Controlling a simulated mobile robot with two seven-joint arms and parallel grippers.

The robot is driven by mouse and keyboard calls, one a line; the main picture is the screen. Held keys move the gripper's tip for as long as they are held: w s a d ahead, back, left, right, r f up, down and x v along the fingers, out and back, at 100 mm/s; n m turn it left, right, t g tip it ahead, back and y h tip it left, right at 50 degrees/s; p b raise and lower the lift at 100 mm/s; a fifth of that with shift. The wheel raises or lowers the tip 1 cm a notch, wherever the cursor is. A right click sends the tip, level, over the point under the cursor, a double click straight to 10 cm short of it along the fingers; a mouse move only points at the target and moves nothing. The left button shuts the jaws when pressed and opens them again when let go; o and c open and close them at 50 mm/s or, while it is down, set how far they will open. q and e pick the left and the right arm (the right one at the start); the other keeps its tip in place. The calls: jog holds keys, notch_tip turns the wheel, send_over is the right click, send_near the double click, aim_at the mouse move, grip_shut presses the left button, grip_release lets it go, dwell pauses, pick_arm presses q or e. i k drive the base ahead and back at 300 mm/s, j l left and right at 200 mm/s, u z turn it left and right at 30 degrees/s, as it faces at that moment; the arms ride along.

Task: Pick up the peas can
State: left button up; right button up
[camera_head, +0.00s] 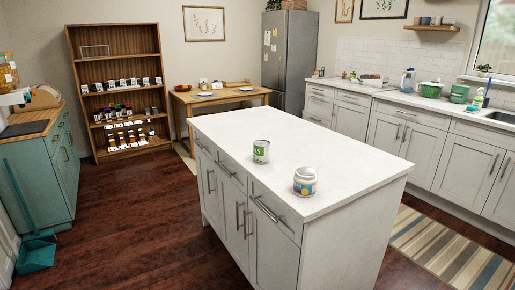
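A green-and-white can (261,151), which looks like the peas can, stands upright on the white top of the kitchen island (290,145), near its left edge. Its label is too small to read. A white jar (304,181) with a blue and yellow label stands apart from it, nearer and to the right. Neither of my grippers shows in the head view.
The island top is otherwise clear. Dark wood floor lies open to the island's left. A wooden shelf (117,90) with small items stands at the back left, beside a wooden table (218,98). A teal cabinet (50,165) and dustpan (36,252) are at left.

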aim_at(262, 147)
jog(key=i+j+z, duration=0.2)
jog(key=i+j, duration=1.05)
jog(key=j, duration=0.15)
